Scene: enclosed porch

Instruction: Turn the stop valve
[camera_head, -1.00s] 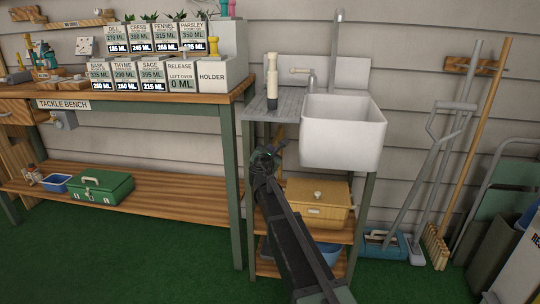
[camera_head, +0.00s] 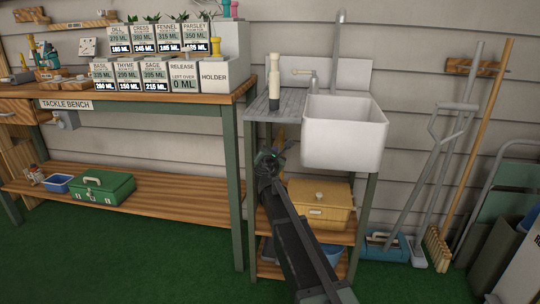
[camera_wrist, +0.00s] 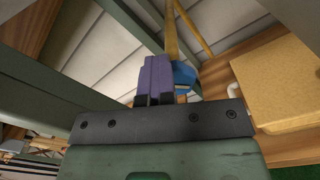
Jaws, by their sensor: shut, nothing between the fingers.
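My gripper (camera_head: 280,154) is below the left side of the sink, in front of the sink stand. In the wrist view its purple-grey fingers (camera_wrist: 155,78) are together, with nothing held between them. A blue piece (camera_wrist: 183,76), apparently the stop valve's handle, shows just right of the fingers, partly hidden behind them. It sits by a yellow-brown pipe (camera_wrist: 171,35) that runs up behind. I cannot tell whether the fingers touch the blue piece. In the head view the valve is not clearly visible behind my gripper.
The white sink (camera_head: 345,135) overhangs at the right. A yellow box (camera_head: 320,205) stands on the stand's shelf, close to the right of my arm; it also shows in the wrist view (camera_wrist: 275,80). The tackle bench (camera_head: 150,98) is at the left, its green leg nearby.

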